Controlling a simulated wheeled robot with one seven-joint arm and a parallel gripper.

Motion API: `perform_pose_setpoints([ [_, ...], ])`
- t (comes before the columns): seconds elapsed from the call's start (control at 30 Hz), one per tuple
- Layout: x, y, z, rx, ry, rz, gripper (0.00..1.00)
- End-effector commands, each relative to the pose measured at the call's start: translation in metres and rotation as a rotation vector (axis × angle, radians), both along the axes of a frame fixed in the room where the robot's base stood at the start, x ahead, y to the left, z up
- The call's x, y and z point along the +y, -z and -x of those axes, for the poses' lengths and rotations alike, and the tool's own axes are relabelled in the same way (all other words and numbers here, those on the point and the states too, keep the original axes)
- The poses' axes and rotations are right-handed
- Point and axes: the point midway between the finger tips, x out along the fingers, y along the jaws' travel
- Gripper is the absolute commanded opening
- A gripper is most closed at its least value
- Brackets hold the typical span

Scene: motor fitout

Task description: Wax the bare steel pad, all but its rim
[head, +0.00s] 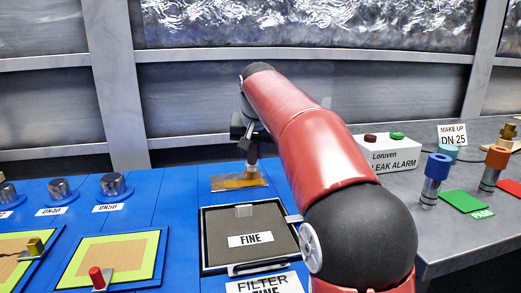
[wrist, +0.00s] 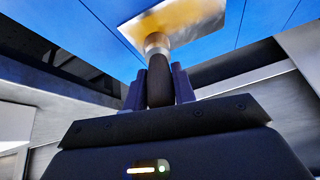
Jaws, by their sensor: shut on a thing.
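The steel pad (head: 225,184) lies on the blue bench behind the black FINE tray; it also shows at the top of the wrist view (wrist: 190,22). Amber wax colour covers much of its visible middle, and paler metal shows towards its edges. My gripper (head: 246,138) is above the pad, shut on the handle of a waxing tool (head: 252,158). In the wrist view the dark handle (wrist: 159,88) stands between the two fingers, with a pale metal collar at its far end. The tool's end meets or nearly meets the pad; contact is unclear. The tool hides part of the pad.
The FINE tray (head: 250,218) stands in front of the pad. Yellow-green boards (head: 120,255) and metal caps (head: 113,184) are to the left. A white leak alarm box (head: 391,155) and blue and orange-topped fittings (head: 437,168) stand on the grey bench to the right.

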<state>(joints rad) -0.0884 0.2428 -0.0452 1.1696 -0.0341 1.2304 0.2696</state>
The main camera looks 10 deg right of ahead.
Motion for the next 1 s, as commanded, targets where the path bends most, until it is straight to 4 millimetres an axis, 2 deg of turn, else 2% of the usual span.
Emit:
perform_pose_setpoints([
  [0.17,0.006,0.0,0.0,0.001,-0.001,-0.001,0.04],
  [0.5,0.034,0.0,0.0,0.002,-0.002,-0.001,0.04],
  [0.77,0.043,0.0,0.0,0.001,-0.001,-0.001,0.04],
  [1.0,0.064,-0.001,0.0,0.0,-0.002,-0.001,0.04],
])
